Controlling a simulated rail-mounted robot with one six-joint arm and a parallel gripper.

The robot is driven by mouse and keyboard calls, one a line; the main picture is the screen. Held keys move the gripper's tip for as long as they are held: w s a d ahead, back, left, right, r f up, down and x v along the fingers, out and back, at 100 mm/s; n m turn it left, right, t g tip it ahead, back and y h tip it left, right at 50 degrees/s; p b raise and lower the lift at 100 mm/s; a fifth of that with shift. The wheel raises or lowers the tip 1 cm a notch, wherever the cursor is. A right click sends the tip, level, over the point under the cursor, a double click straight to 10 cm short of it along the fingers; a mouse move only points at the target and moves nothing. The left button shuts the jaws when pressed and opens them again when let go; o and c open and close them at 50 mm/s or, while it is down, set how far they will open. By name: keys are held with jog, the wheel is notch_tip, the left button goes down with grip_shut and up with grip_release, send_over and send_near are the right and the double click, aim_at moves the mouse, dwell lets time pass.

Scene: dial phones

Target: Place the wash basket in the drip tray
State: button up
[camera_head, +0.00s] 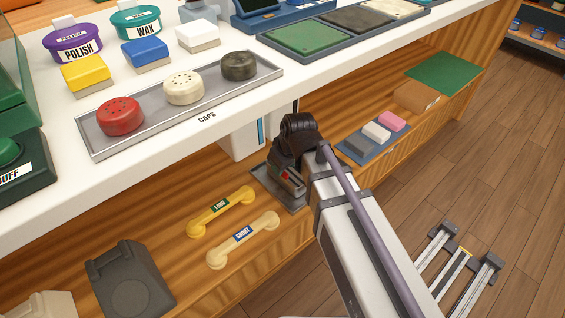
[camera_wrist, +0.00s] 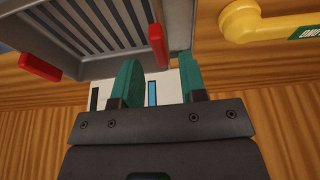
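My gripper (camera_wrist: 158,82) has two teal fingers held well apart, with nothing clamped between them. In the wrist view, a grey slatted container (camera_wrist: 92,28), which looks like the wash basket, is just beyond the fingertips. It has red tabs; one (camera_wrist: 157,46) lies in line with the gap between the fingers, the other (camera_wrist: 40,67) to the left. I cannot tell whether a finger touches it. In the head view, the basket (camera_head: 287,177) shows in part below my wrist. A flat grey tray rim (camera_head: 263,180), probably the drip tray, shows around it; how they sit is hidden.
A white box with a blue stripe (camera_head: 243,143) stands behind on the shelf. Yellow handles (camera_head: 222,211) and a dark grey housing (camera_head: 130,278) lie to the left. A blue tray (camera_head: 358,149) with small blocks is to the right. The counter edge (camera_head: 205,130) overhangs the shelf.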

jog(key=p+v, duration=0.8)
jog(key=v, duration=0.2)
jog(key=s+d+m+g+h, duration=0.1)
jog(key=s+d+m, duration=0.2)
jog(key=d, duration=0.5)
jog(key=s+d+m+g+h, duration=0.1)
jog(key=s+d+m, duration=0.2)
jog(key=d+m, duration=0.2)
jog(key=d, duration=0.3)
jog(key=shift+s+d+f+g, duration=0.3)
jog(key=shift+s+f, duration=0.05)
jog(key=shift+s, duration=0.05)
notch_tip(320, 180, up, 37)
jog(key=p, duration=3.7)
